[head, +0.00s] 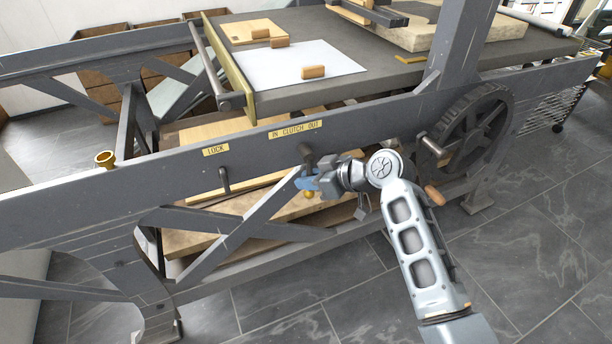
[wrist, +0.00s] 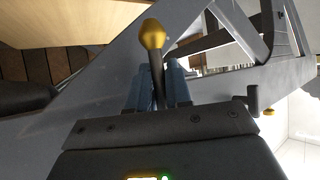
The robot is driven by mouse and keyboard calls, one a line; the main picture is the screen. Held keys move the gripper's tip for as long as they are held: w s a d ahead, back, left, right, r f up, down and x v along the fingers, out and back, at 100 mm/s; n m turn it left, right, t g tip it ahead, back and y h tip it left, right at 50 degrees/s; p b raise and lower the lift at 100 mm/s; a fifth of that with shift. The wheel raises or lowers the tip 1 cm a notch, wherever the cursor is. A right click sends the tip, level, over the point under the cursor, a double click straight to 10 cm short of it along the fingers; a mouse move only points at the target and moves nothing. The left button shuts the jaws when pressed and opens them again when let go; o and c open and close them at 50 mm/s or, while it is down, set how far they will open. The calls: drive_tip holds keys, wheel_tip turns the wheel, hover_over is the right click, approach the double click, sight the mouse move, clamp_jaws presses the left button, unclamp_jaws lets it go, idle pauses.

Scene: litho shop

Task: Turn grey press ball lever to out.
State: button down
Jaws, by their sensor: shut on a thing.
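The grey press lever with a brass ball tip (head: 309,195) hangs from its pivot on the grey press rail, below the yellow IN CLUTCH OUT plate (head: 296,130). It points roughly straight down in the head view. My gripper (head: 306,181) reaches in from the right, its blue fingers shut on the lever's stem. In the wrist view the brass ball (wrist: 153,35) sticks out past the two blue fingertips, with the dark stem between them. The fingers hide part of the stem in the head view.
A dark LOCK lever (head: 225,180) hangs to the left below its LOCK plate (head: 215,150). A brass cup (head: 105,158) sits on the frame further left. A large spoked wheel (head: 478,130) is to the right. Diagonal grey braces (head: 240,225) run below. Open tiled floor lies in front.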

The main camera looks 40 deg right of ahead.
idle(0.5)
drive_tip(key=c, duration=1.4)
unclamp_jaws()
drive_tip(key=shift+d, duration=0.1)
drive_tip(key=p+v, duration=0.1)
drive_tip(key=v, duration=0.6)
drive_tip(key=shift+s+r+p, duration=0.25)
drive_tip(key=shift+s+p, duration=0.05)
